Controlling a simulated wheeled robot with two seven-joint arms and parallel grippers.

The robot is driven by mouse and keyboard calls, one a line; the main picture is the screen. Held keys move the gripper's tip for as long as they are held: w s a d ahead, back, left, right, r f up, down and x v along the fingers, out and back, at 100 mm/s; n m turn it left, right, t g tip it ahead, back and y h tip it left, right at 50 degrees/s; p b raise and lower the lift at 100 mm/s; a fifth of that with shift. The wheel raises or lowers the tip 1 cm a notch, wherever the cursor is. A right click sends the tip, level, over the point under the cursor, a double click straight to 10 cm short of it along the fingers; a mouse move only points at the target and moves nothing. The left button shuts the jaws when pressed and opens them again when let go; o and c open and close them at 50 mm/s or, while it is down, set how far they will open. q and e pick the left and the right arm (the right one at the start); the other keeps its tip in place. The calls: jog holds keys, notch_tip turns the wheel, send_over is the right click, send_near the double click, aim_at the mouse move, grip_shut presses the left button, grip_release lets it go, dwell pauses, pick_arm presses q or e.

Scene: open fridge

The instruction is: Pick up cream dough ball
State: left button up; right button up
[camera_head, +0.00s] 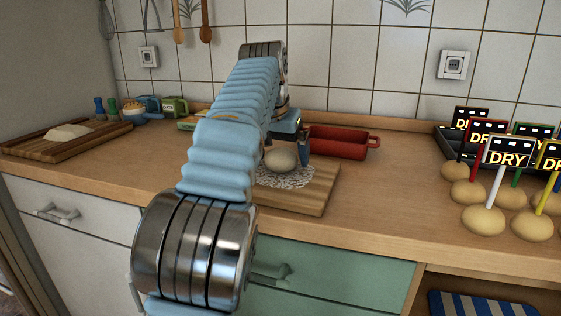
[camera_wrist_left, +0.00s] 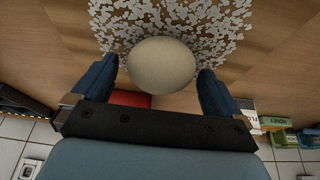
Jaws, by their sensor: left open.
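The cream dough ball (camera_head: 281,158) sits on a patch of white flakes on a wooden board (camera_head: 318,196) on the counter. In the left wrist view the ball (camera_wrist_left: 161,65) is pale and round, with the flakes (camera_wrist_left: 112,22) around it. My left gripper (camera_head: 287,145) is over the board at the ball. In the wrist view its two blue fingers (camera_wrist_left: 158,85) are open, one on each side of the ball, with a gap visible beside each. The arm hides the left part of the board in the head view. My right gripper is not in view.
A red baking dish (camera_head: 342,143) stands behind the board. Several dough balls with "DRY" signs (camera_head: 510,151) crowd the right of the counter. Another board with dough (camera_head: 68,132) lies at far left, near mugs (camera_head: 174,107). Counter right of the middle board is clear.

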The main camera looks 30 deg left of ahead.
pick_arm(q)
jog(key=shift+w+f, duration=0.1)
jog(key=shift+f, duration=0.2)
jog(key=c, duration=1.3)
jog(key=shift+r, duration=0.15)
jog(key=shift+a+r, duration=0.1)
jog(key=shift+r, duration=0.5)
jog(key=shift+s+d+r+b, duration=0.2)
jog(key=shift+s+d+r, duration=0.85)
jog(key=shift+s+r, duration=1)
jog(key=shift+s+d+r+b, duration=0.15)
jog(key=shift+s+d+r, duration=0.85)
jog(key=shift+s+r, duration=1)
jog(key=shift+s+d+r+b, duration=0.2)
jog(key=shift+s+d+r, duration=0.85)
jog(key=shift+s+r, duration=1)
jog(key=shift+s+f, duration=0.2)
jog(key=shift+f, duration=0.15)
